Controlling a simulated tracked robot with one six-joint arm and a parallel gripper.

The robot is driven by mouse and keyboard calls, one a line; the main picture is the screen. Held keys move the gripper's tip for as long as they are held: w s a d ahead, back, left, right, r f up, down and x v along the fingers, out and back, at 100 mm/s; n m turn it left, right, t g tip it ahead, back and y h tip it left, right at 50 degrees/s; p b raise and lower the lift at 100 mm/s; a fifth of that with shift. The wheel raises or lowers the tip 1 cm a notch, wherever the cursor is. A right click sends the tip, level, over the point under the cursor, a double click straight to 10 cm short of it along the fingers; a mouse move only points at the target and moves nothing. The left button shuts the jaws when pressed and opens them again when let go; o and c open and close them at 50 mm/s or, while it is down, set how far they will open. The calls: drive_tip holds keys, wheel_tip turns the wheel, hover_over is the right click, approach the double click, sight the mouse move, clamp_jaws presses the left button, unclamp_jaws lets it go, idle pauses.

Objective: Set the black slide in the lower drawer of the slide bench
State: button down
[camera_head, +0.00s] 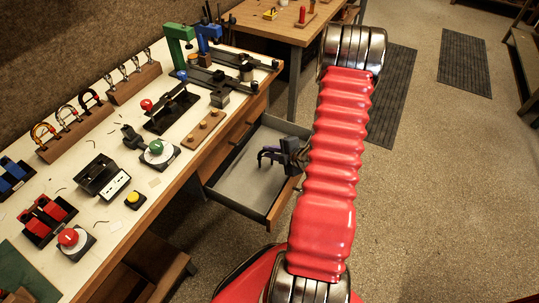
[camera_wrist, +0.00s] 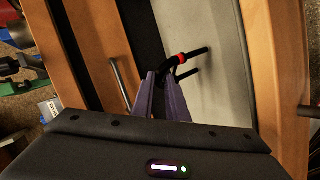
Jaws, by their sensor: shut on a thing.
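The black slide (camera_wrist: 195,52) has two thin dark prongs and a red band in the wrist view. My gripper (camera_wrist: 160,74) has purple fingers, shut on the slide's near end. In the head view my gripper (camera_head: 266,157) is over the open drawer (camera_head: 238,184) of the slide bench (camera_head: 190,150). This drawer has a grey floor, dark sides and a wooden front, and it is pulled out below a closed drawer front. The slide shows against the drawer's grey floor. I cannot tell whether it touches that floor. In the head view the slide is too small to make out clearly.
The closed drawer front (camera_wrist: 92,50) with a metal handle (camera_wrist: 121,84) stands beside my gripper. The bench top holds a green and blue clamp rig (camera_head: 190,45), a green knob (camera_head: 156,147) and several horn parts. The floor right of the drawer is clear.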

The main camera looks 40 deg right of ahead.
drive_tip(key=shift+f, duration=0.65)
drive_tip(key=c, duration=1.7)
unclamp_jaws()
drive_tip(key=shift+s+r, duration=0.1)
drive_tip(key=v, duration=1.2)
